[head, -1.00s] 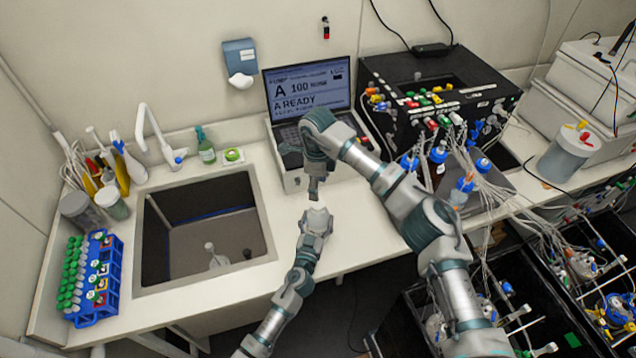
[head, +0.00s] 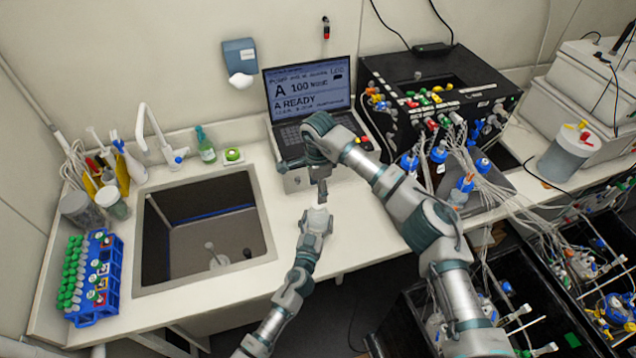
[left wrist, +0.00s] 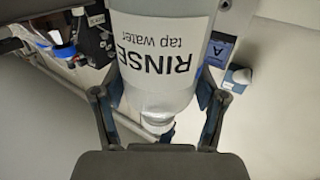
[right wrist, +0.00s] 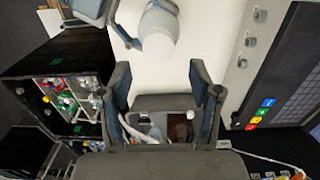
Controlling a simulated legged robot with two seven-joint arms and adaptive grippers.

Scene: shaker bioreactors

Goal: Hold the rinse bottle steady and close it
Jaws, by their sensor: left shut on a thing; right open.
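The rinse bottle (head: 317,215) is pale and small in the head view, at the front of the counter. In the left wrist view the bottle (left wrist: 165,55) fills the middle, its "RINSE tap water" label upside down in the picture. My left gripper (head: 316,226) is shut on the bottle, with a finger on each side of it (left wrist: 158,105). My right gripper (head: 320,200) points down just above the bottle. It is open, and nothing shows gripped between its fingers (right wrist: 160,85). The bottle (right wrist: 158,25) lies beyond the fingertips. I cannot make out a cap.
A laptop (head: 308,95) stands behind my right gripper, next to a black box with colored connectors (head: 440,90). The sink (head: 205,235) is left of the bottle. A blue rack (head: 97,305) of green-capped tubes stands far left. Counter between sink and bottle is clear.

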